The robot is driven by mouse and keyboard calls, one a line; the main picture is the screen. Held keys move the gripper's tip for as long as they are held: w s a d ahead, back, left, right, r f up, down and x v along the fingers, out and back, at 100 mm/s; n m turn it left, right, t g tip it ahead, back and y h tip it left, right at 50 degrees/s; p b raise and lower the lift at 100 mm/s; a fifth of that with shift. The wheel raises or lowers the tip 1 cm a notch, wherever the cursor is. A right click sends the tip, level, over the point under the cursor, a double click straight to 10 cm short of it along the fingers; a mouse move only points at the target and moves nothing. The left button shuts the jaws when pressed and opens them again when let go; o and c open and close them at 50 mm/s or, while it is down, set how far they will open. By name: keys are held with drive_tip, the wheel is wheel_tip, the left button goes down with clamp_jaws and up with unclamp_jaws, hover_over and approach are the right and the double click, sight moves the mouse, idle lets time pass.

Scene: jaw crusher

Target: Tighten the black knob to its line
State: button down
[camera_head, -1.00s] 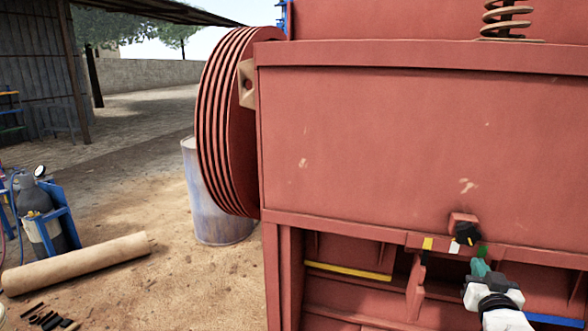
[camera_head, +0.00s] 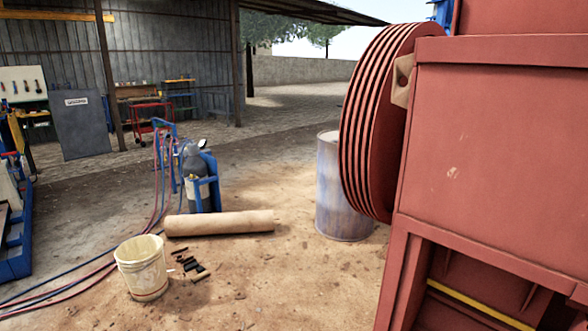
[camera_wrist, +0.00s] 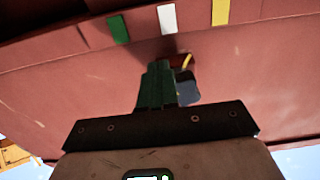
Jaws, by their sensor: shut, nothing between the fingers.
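The black knob (camera_wrist: 189,90) shows only in the wrist view, just right of my fingers and partly hidden by them. A small yellow mark shows at its upper edge, by its red mount. Above it on the red panel are a green mark (camera_wrist: 118,30), a white mark (camera_wrist: 167,19) and a yellow mark (camera_wrist: 220,12). My gripper (camera_wrist: 158,66) has its green fingers shut and empty, beside the knob; I cannot tell whether they touch it. Knob and gripper are outside the head view.
In the head view the red crusher (camera_head: 500,140) with its ribbed wheel (camera_head: 370,125) fills the right. A drum (camera_head: 341,190), a brown roll (camera_head: 220,223), a bucket (camera_head: 142,268) and a gas cylinder cart (camera_head: 202,180) stand left. Open sandy ground lies between.

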drive_tip(key=shift+r, duration=0.2)
drive_tip(key=shift+w+a, duration=0.1)
drive_tip(key=shift+w, duration=0.05)
drive_tip(key=shift+w+a+b, duration=0.7)
drive_tip(key=shift+w+b, duration=0.15)
drive_tip(key=shift+b, duration=0.1)
drive_tip(key=shift+a, duration=0.1)
drive_tip(key=f+v, duration=0.1)
drive_tip(key=v, duration=0.5)
drive_tip(key=shift+w, duration=0.2)
idle(0.6)
drive_tip(key=shift+a, duration=0.1)
